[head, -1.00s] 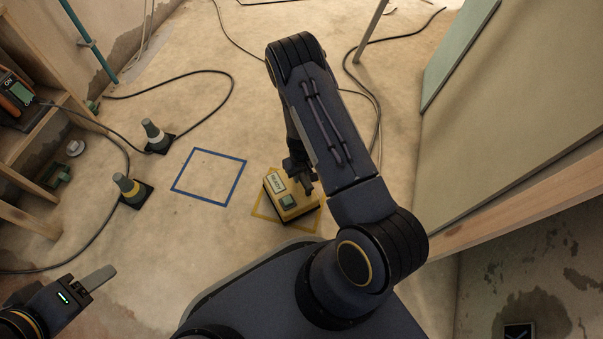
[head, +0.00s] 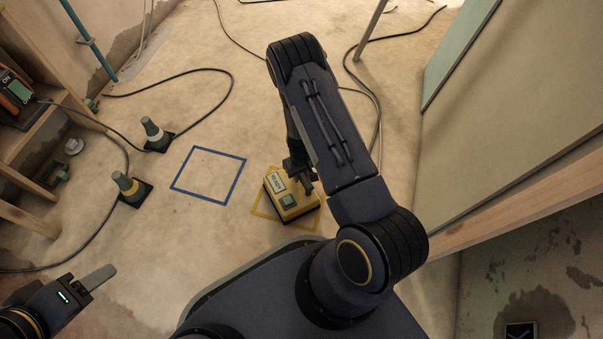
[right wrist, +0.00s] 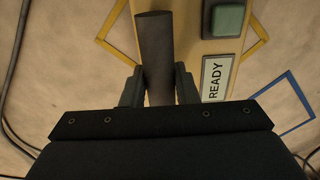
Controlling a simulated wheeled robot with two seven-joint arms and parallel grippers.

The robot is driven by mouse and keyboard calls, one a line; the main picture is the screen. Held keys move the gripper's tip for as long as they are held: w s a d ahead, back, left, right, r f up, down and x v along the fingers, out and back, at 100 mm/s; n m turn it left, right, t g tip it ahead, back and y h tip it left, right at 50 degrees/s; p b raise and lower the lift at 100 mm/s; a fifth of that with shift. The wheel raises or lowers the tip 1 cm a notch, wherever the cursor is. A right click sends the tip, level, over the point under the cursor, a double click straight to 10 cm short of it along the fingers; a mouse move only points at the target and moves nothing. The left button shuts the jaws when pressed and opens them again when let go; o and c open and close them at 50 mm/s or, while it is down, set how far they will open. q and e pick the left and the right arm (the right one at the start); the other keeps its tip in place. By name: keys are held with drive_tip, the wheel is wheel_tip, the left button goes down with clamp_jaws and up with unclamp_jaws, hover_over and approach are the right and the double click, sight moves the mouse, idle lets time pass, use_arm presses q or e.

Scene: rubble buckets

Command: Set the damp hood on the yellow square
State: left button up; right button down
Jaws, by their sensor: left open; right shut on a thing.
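The damp hood, seen as a yellow box (head: 293,206) with a READY label and a green button, sits within the yellow square (right wrist: 99,38) taped on the floor. The box covers much of the square, and yellow tape shows past its sides. In the right wrist view, my right gripper (right wrist: 158,88) is shut on the dark upright handle (right wrist: 156,40) of the hood. In the head view, the right gripper (head: 308,183) is partly hidden by my forearm. My left gripper (head: 92,283) is open and empty at the lower left, far from the hood.
A blue taped square (head: 208,175) lies empty left of the hood. Black cables (head: 228,90) cross the floor. A wooden shelf (head: 30,215) is at the left, and a leaning panel (head: 500,130) at the right.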

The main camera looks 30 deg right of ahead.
drive_tip(key=shift+f, duration=0.2)
drive_tip(key=c, duration=1.1)
unclamp_jaws()
drive_tip(key=shift+o, duration=0.2)
wheel_tip(320, 180, up, 7)
drive_tip(key=p, duration=0.3)
drive_tip(key=shift+r+p, duration=0.4)
drive_tip(key=shift+r, duration=0.05)
